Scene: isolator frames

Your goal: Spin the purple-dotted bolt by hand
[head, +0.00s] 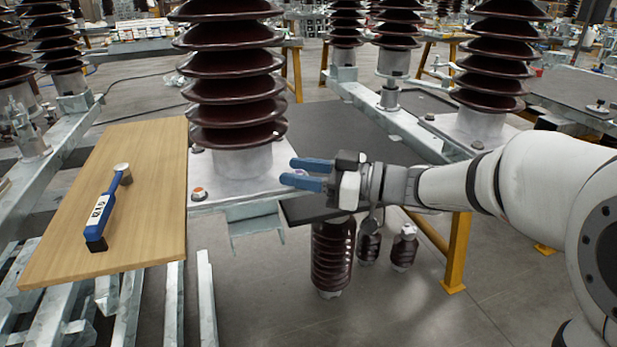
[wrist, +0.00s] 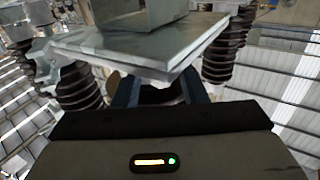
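My gripper (head: 287,172) has two blue fingers, spread apart, at the right edge of the metal base plate (head: 222,187) under the large brown insulator. A small pale purple patch (head: 283,182) shows beside the lower fingertip; it looks like the purple-dotted bolt, mostly hidden by the fingers. I cannot tell whether the fingers touch it. In the wrist view, the blue fingers (wrist: 158,92) stand apart below the plate (wrist: 135,47), and no purple dot is clear there. An orange-dotted bolt (head: 199,193) sits at the plate's front left corner.
The large ribbed insulator (head: 233,85) rises from the plate close to my gripper. A blue torque wrench (head: 103,212) lies on a wooden board (head: 150,165) at left. Smaller brown insulators (head: 332,258) stand below my gripper, near a yellow trestle leg (head: 457,252).

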